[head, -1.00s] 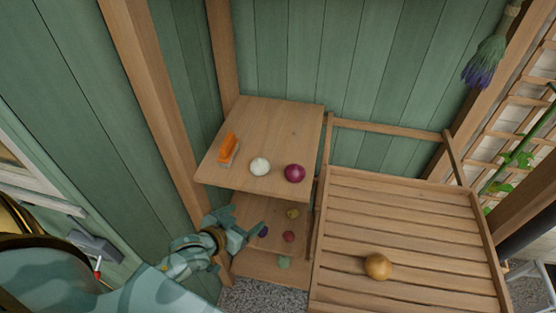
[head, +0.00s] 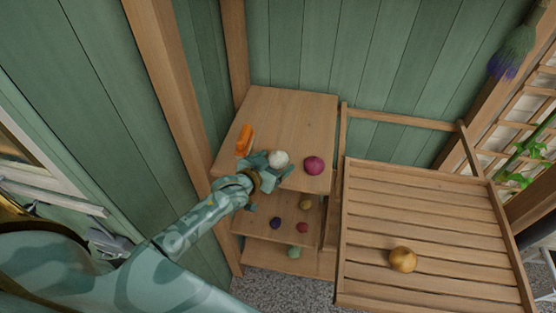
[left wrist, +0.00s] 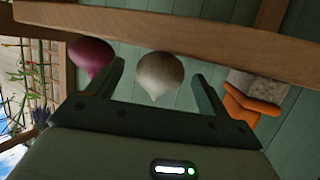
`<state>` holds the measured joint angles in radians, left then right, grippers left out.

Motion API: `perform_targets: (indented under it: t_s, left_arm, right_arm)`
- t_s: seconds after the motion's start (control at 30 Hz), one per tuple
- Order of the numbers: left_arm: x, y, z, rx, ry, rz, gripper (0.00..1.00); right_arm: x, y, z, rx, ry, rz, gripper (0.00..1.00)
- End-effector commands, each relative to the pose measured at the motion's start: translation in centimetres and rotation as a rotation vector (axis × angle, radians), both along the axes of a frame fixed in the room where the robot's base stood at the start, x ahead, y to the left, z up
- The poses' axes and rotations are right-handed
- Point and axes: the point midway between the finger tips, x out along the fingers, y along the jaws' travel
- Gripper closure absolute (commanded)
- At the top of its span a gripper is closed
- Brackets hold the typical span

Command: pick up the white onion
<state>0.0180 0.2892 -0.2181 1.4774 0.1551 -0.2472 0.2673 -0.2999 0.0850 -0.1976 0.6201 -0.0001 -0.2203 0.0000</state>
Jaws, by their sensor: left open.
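The white onion (head: 279,157) sits on the top shelf (head: 290,110) of a wooden stand, between an orange-handled brush (head: 244,140) and a red onion (head: 313,166). My left gripper (head: 275,168) is open at the front of the shelf, close to the white onion and partly covering its lower side. In the left wrist view the white onion (left wrist: 160,76) shows between the two spread fingers (left wrist: 162,90), with visible gaps on both sides. Whether the fingertips reach around it is unclear. My right gripper is not in view.
The red onion also shows beside one finger in the left wrist view (left wrist: 90,55). Lower shelves hold several small coloured objects, including a purple one (head: 275,223). A slatted bench (head: 425,215) at right bears a yellow onion (head: 402,259). A green plank wall stands behind.

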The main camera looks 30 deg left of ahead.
Motion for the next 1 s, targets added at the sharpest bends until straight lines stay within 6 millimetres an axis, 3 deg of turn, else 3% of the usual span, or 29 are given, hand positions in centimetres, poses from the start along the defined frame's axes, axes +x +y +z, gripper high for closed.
perform_targets:
  t_s: [0.13,0.4,0.57,0.6,1.0]
  left_arm:
    - [1.9,-0.3,-0.8,0.0,-0.001,-0.001,0.21]
    - [2.2,-0.3,-0.8,0.0,0.0,-0.001,0.21]
    - [2.2,-0.3,-0.8,0.0,0.0,0.0,0.65]
    - [2.2,-0.3,-0.8,0.0,0.0,0.0,0.69]
    - [2.2,-0.3,-0.5,0.001,-0.001,0.0,0.69]
  right_arm:
    - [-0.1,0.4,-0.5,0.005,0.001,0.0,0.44]
    - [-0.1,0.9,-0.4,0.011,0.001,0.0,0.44]
    - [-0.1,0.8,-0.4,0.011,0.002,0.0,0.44]
    - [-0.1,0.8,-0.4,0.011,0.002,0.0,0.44]
    - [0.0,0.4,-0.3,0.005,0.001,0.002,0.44]
